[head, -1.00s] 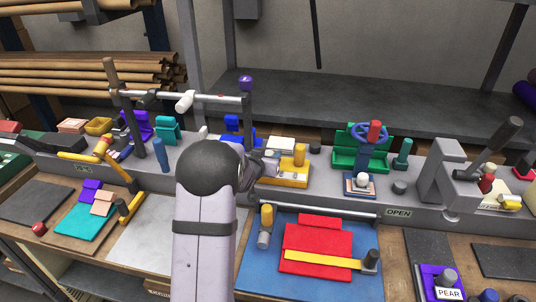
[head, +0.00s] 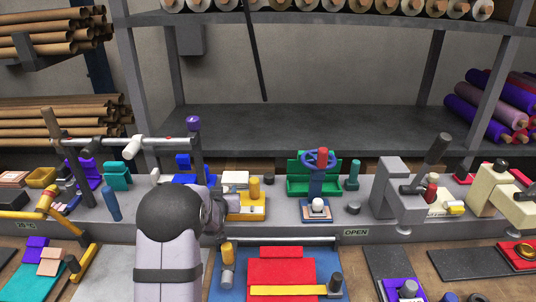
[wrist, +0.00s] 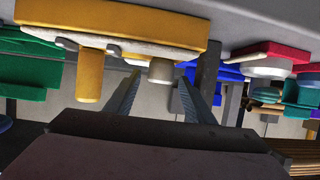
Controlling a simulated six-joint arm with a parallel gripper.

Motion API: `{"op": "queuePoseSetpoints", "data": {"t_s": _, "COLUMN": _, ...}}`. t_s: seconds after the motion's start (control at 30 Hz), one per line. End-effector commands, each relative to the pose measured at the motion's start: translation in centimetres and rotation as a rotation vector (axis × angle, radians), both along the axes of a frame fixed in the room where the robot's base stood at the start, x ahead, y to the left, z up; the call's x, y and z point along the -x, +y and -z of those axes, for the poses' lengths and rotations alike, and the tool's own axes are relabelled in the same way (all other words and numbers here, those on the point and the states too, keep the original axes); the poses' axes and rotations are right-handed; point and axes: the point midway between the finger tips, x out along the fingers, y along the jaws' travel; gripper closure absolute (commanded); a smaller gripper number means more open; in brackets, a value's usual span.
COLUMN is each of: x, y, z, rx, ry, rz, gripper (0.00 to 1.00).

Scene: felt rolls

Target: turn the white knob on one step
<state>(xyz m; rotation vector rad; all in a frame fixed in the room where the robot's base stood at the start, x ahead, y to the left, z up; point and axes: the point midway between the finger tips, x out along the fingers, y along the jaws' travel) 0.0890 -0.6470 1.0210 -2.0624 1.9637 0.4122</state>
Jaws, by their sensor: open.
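In the wrist view a short pale grey-white knob (wrist: 161,70) stands out from a yellow base (wrist: 185,32), beside a yellow post (wrist: 90,84). The picture appears upside down. My gripper (wrist: 158,88) is open, its two fingers either side of the knob's line; I cannot tell whether they touch it. In the head view my gripper (head: 217,212) is at the left of the yellow base (head: 250,213), and my arm hides much of that spot. Other white knob-like parts are a ball (head: 318,205) below a blue wheel and a cylinder (head: 132,150) on a rail.
The yellow post (head: 255,187) rises close by my gripper. The blue wheel (head: 318,158) and a grey clamp-like block (head: 395,188) stand to the right. The rail (head: 110,139) runs at the left. A red felt piece (head: 282,275) lies in front.

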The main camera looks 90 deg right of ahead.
Motion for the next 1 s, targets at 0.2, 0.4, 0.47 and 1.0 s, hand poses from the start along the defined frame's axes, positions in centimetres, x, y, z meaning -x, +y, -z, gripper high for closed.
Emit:
{"op": "queuePoseSetpoints", "data": {"t_s": 0.2, "x": 0.4, "y": 0.0, "z": -0.4, "rx": -0.003, "ry": 0.001, "rz": -0.072, "gripper": 0.51}}
{"op": "queuePoseSetpoints", "data": {"t_s": 0.4, "x": 0.5, "y": -0.1, "z": -0.5, "rx": -0.002, "ry": 0.000, "rz": -0.146, "gripper": 0.51}}
{"op": "queuePoseSetpoints", "data": {"t_s": 0.47, "x": 0.5, "y": -0.1, "z": -0.4, "rx": -0.003, "ry": -0.001, "rz": -0.166, "gripper": 0.51}}
{"op": "queuePoseSetpoints", "data": {"t_s": 1.0, "x": 1.6, "y": 3.9, "z": -1.5, "rx": -0.001, "ry": -0.004, "rz": -0.228, "gripper": 0.51}}
